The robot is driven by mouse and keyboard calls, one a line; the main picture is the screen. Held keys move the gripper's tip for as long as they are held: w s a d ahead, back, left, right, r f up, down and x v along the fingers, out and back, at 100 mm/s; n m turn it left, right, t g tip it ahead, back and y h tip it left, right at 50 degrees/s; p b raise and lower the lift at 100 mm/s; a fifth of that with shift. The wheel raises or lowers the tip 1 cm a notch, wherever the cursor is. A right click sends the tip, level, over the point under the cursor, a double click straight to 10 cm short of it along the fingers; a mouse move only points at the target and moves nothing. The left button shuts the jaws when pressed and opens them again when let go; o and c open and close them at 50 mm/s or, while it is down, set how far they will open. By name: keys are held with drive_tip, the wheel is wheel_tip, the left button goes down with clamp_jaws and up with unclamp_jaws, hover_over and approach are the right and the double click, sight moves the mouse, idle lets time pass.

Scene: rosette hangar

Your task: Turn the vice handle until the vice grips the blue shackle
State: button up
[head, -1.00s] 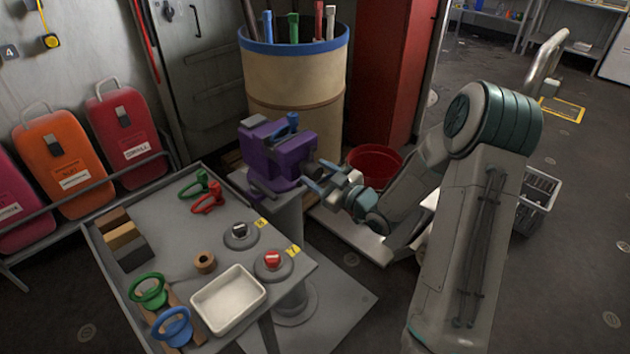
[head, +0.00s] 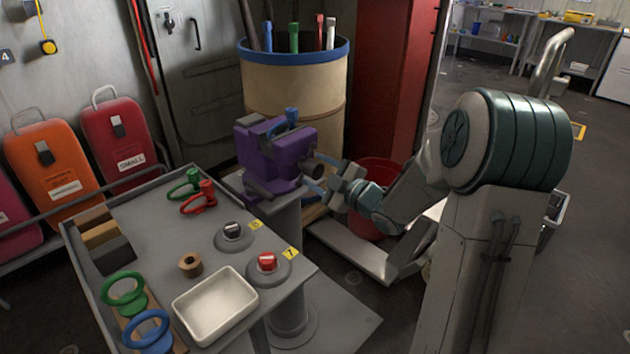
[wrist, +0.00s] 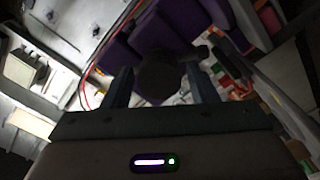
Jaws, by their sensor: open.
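The purple vice (head: 268,160) stands on a grey pedestal beyond the table. The blue shackle (head: 291,116) sits upright at the top of the vice, by its jaws; whether the jaws touch it I cannot tell. My gripper (head: 318,174) is at the vice's right end, where the screw comes out. In the wrist view my gripper (wrist: 162,88) has its two fingers apart, with the dark round hub of the vice handle (wrist: 160,72) between or just beyond them. A short dark bar shows right of the hub. Contact is too dark to tell.
The grey table (head: 150,235) in front holds red and green shackles, a white tray (head: 215,304), two knobs, blocks and ring handles. A barrel (head: 293,85) with coloured-ended rods stands behind the vice. A red bucket (head: 375,180) is behind my arm. Open floor lies right.

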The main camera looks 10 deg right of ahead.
drive_tip(key=shift+f+n+b, duration=0.15)
drive_tip(key=shift+n+b, duration=1.45)
drive_tip(key=shift+b, duration=0.95)
drive_tip(key=shift+f+n+b, duration=0.1)
drive_tip(key=shift+n+b, duration=1.5)
drive_tip(key=shift+b, duration=0.9)
drive_tip(key=shift+r+n+b, duration=0.2)
drive_tip(key=shift+n+b, duration=0.3)
drive_tip(key=shift+b, duration=0.15)
drive_tip(key=shift+f+b, duration=0.1)
drive_tip(key=shift+b, duration=0.3)
